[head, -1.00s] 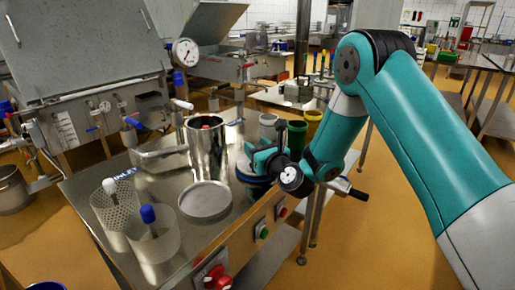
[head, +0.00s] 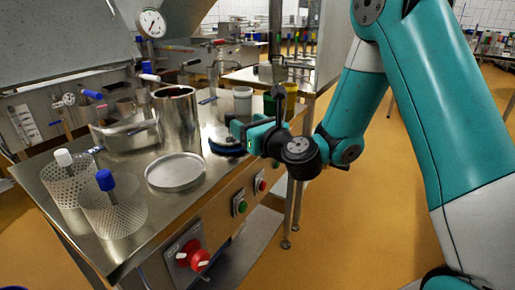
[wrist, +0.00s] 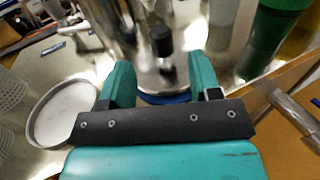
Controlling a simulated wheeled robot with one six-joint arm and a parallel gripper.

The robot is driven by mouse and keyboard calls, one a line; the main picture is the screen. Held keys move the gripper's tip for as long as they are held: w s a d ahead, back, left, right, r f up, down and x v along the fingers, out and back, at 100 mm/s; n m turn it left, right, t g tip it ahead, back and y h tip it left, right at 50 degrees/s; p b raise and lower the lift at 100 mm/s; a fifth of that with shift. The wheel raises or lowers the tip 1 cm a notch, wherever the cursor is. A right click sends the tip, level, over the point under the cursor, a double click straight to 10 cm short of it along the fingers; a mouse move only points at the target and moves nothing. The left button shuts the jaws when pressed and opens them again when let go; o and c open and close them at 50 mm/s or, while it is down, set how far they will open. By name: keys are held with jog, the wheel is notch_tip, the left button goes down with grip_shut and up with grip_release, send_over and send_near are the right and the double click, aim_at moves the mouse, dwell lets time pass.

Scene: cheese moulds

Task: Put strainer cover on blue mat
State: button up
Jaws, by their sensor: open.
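The strainer cover (wrist: 151,79) looks like a shiny metal disc with an upright black knob. In the wrist view it lies flat beyond my finger bases, with the knob in line with the gap between the fingers. The blue mat (wrist: 166,98) shows as a blue rim under the cover's near edge; the cover appears to rest on it. In the head view the blue mat (head: 226,149) is a dark blue round patch near the table's right edge. My gripper (head: 240,131) is open and just above and beside it. The wrist view shows my gripper (wrist: 161,75) with fingers apart, touching nothing clearly.
A tall steel pot (head: 178,122) stands left of the mat, with a round grey plate (head: 175,173) in front. Perforated moulds (head: 113,210) with white and blue knobs stand front left. White (head: 243,100), green and yellow containers are behind my gripper.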

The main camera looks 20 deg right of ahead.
jog(key=s+a+n+g+y+b, duration=0.1)
jog(key=s+a+n+g+y, duration=0.3)
jog(key=s+a+n+g, duration=0.65)
jog(key=s+a+n+g+y+b, duration=0.1)
jog(key=s+a+n+y, duration=0.2)
jog(key=s+n, duration=0.8)
jog(key=s+d+f+n+g+h, duration=0.1)
jog(key=s+d+n+g+h, duration=0.2)
jog(key=n, duration=0.6)
jog(key=s+d+f+n+g+h, duration=0.1)
jog(key=s+d+n+g+h, duration=0.2)
jog(key=s+n, duration=0.4)
jog(key=d+n, duration=0.1)
jog(key=n, duration=0.2)
jog(key=shift+h, duration=0.4)
